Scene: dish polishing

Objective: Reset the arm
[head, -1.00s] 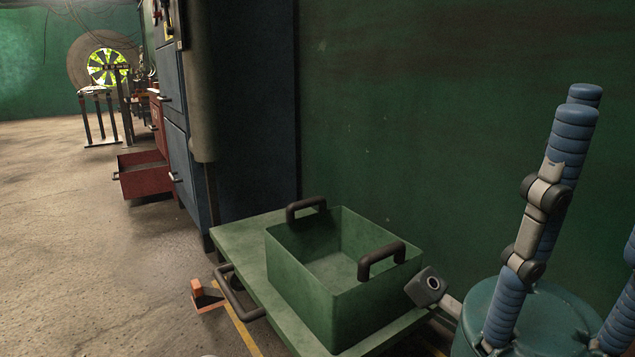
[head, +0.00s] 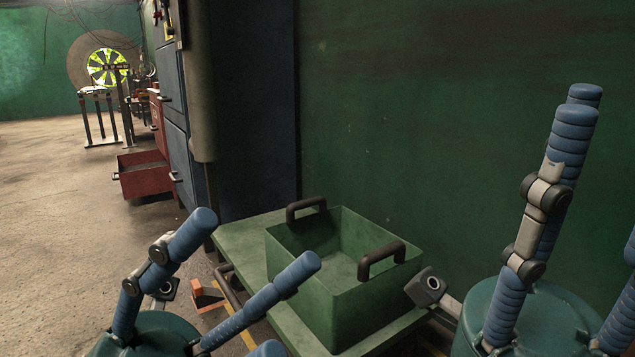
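My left gripper (head: 255,242) shows at the lower left, with blue segmented fingers on a dark green palm. Its fingers are spread apart and nothing is between them.
An empty green bin (head: 305,293) with two dark handles stands on a green cart (head: 236,243) against the green wall. An orange wedge (head: 207,296) lies on the floor beside it. A blue cabinet (head: 250,120) and an open red drawer (head: 146,178) are behind. Floor at left is clear.

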